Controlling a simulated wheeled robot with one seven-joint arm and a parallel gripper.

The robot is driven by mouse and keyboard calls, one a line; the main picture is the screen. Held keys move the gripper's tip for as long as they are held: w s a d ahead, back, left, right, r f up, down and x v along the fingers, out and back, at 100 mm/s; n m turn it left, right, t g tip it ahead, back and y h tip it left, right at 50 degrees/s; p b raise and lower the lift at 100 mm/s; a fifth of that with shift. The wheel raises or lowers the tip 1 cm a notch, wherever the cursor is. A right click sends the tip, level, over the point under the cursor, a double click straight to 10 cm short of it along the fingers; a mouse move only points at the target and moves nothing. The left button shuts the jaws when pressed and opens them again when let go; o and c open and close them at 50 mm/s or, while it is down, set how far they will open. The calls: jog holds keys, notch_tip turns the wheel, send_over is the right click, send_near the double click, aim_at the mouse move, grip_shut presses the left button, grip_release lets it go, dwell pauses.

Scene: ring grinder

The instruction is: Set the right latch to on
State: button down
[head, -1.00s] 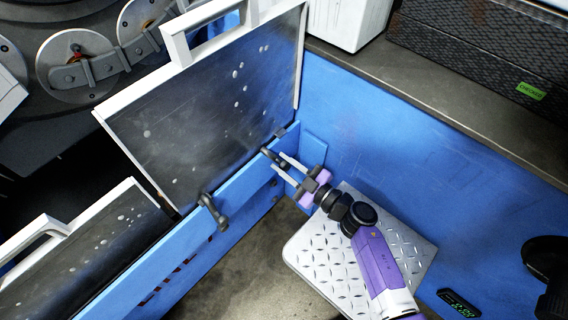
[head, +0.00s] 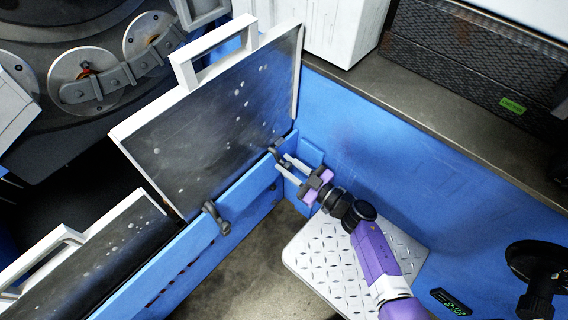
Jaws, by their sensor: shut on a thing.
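The right latch (head: 276,151) is a small dark lever on the top edge of the blue wall, by the right end of the upright dark panel. My gripper (head: 284,164) is shut on this latch, with its pale fingers on either side of the lever. The fingers hide part of the lever, so its exact angle is hard to tell. The left latch (head: 216,218) is a similar dark lever farther left on the same wall, with its handle hanging down the front face. My gripper is apart from it.
The dark panel (head: 215,115) with a white frame and handle stands behind the latches. A second panel (head: 95,245) lies lower at left. A metal tread plate (head: 325,265) is below my arm. A blue wall (head: 400,165) rises close on the right.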

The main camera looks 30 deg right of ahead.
jog(key=shift+w+d+r+m+p, duration=0.1)
jog(key=shift+w+d+m+p, duration=0.2)
jog(key=shift+d+m+p, duration=0.35)
jog(key=shift+w+d+r+m+p, duration=0.1)
jog(key=shift+w+d+m+p, duration=0.2)
jog(key=shift+d+m, duration=0.6)
jog(key=c, duration=1.2)
grip_release()
jog(key=shift+s, duration=0.15)
jog(key=p+v, duration=0.1)
jog(key=v, duration=0.6)
jog(key=shift+s, duration=0.3)
